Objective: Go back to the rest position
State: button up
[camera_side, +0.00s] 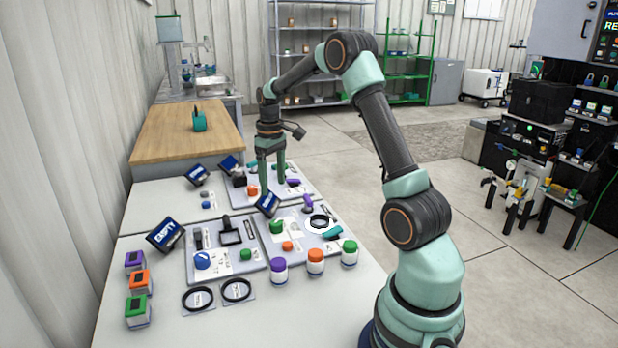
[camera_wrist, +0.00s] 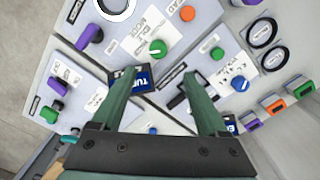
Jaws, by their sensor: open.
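My gripper (camera_side: 272,178) hangs pointing down over the far part of the white table in the side view. Its two green fingers are apart with nothing between them that they hold. In the wrist view my gripper (camera_wrist: 165,90) is also open, with a dark blue-screened display (camera_wrist: 143,82) seen below, beside the left finger. The fingers hide part of the boards beneath.
Grey boards (camera_side: 215,274) with knobs cover the white table (camera_side: 150,210). Purple, orange and green jars (camera_side: 315,262) stand at the front edge. Coloured blocks (camera_side: 139,282) and two black rings (camera_side: 236,290) lie at left. A wooden bench (camera_side: 190,135) stands behind.

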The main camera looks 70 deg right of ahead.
jog(key=s+a+r+t, duration=0.2)
jog(key=s+a+r, duration=0.1)
jog(key=a+r, duration=0.9)
jog(key=s+a+f+n+t, duration=0.1)
jog(key=s+a+t, duration=0.2)
jog(key=s+a, duration=0.6)
jog(key=a, duration=0.4)
jog(key=shift+a+f+t, duration=0.15)
jog(key=shift+f+t, duration=0.15)
